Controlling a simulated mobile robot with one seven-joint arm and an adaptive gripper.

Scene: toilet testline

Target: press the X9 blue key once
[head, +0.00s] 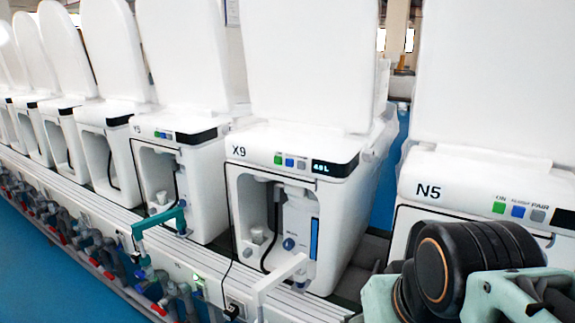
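The X9 unit (285,140) stands in the middle of the head view, a white toilet with its label at the front left. Its blue key (289,162) is a small square in the row on its front top edge. A green key (278,159) sits to its left and a grey key (301,164) to its right. A lit black display (334,168) is further right; its digits are too small to read surely. Nothing covers the blue key. Dark and pale-green links of my arm fill the bottom right corner. My gripper is not in view.
The N5 unit (470,190) is at right, partly hidden by my arm, with similar keys. The Y5 unit (178,135) is left of X9. Raised white lids stand behind the keys. A white bracket (278,275) and a teal handle (158,220) stick out in front.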

